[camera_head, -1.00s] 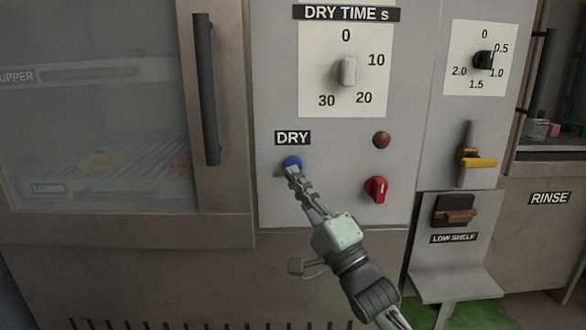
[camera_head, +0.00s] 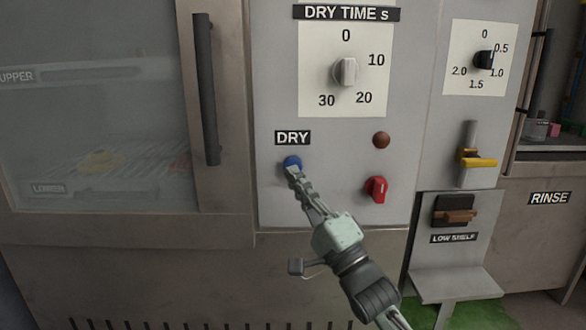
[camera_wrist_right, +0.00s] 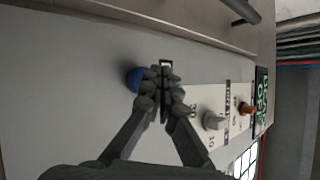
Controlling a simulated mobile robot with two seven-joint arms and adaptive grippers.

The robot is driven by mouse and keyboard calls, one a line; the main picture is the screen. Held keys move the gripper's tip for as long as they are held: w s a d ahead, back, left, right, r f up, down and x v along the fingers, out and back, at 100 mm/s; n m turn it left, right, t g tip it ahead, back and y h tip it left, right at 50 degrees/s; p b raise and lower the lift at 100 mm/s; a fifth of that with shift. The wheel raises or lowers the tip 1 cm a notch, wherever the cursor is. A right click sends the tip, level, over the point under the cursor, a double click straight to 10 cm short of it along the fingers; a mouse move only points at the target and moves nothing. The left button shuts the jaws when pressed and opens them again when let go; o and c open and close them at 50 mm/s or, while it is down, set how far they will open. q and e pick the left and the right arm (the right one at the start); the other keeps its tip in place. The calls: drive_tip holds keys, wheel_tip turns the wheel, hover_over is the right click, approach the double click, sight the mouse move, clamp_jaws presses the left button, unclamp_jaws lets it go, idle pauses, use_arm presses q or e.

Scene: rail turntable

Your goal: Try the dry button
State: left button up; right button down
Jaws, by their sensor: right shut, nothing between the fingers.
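The blue dry button (camera_head: 291,161) sits on the grey panel under the black DRY label (camera_head: 293,138). My right gripper (camera_head: 293,172) is shut and empty, with its fingertips at the lower edge of the button. In the right wrist view the closed fingertips (camera_wrist_right: 151,90) lie beside the blue button (camera_wrist_right: 134,79) and partly cover it. I cannot tell whether they touch it. My left gripper is in neither view.
A dry-time dial (camera_head: 345,71) is above, with a dark round lamp (camera_head: 381,140) and a red knob (camera_head: 376,189) right of the button. A glass-fronted cabinet (camera_head: 90,130) with a dark vertical handle (camera_head: 206,90) is at left. A low shelf (camera_head: 455,283) juts out at lower right.

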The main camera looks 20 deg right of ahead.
drive_tip(key=shift+w, duration=0.15)
drive_tip(key=shift+w+d, duration=0.1)
drive_tip(key=shift+w, duration=0.2)
drive_tip(key=shift+w+d, duration=0.15)
drive_tip(key=shift+w, duration=0.25)
idle(0.7)
drive_tip(key=shift+s+p, duration=0.15)
drive_tip(key=shift+p, duration=0.2)
drive_tip(key=shift+s+a+p, duration=0.2)
drive_tip(key=shift+s+p, duration=0.15)
drive_tip(key=shift+s, duration=0.35)
